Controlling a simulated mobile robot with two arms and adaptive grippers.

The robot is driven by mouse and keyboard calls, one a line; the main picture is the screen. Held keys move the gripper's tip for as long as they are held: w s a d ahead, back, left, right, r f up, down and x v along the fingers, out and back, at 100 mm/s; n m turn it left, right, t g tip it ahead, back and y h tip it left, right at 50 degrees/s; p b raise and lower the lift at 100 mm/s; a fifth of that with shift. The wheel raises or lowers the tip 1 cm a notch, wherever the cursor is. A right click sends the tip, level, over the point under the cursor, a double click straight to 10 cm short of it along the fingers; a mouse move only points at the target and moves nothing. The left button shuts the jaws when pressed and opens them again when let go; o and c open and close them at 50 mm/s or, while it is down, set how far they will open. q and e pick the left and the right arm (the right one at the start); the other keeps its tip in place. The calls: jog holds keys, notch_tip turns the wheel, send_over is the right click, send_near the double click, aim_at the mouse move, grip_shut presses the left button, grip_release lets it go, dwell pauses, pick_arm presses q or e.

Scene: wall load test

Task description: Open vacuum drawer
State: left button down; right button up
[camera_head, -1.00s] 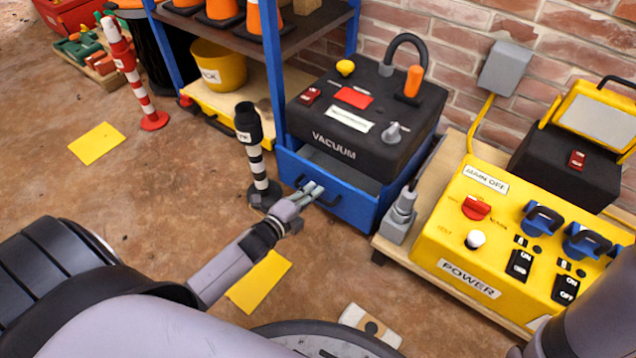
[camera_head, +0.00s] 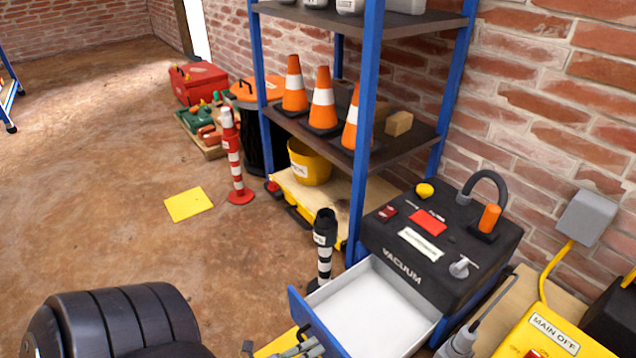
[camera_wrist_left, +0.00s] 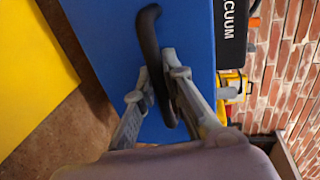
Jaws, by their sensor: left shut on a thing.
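The vacuum unit (camera_head: 448,240) is a black box on a blue base, labelled VACUUM, with a grey hose and an orange grip on top. Its drawer (camera_head: 372,308) is pulled out, and the white inside shows empty. In the left wrist view, the blue drawer front (camera_wrist_left: 110,40) carries a black bar handle (camera_wrist_left: 150,40). My left gripper (camera_wrist_left: 156,75) is shut on this handle, one finger on each side. In the head view, my left gripper (camera_head: 300,348) shows at the bottom edge, partly cut off, beside the drawer front. My right gripper is out of view.
A black-and-white post (camera_head: 324,248) stands close left of the drawer. Behind it is a shelf (camera_head: 345,140) with traffic cones and a yellow bucket (camera_head: 310,162). A yellow power box (camera_head: 550,335) is at right. Open floor lies at left.

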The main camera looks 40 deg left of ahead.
pick_arm(q)
jog(key=c, duration=1.7)
grip_release()
jog(key=shift+o, duration=0.2)
jog(key=v, duration=1.2)
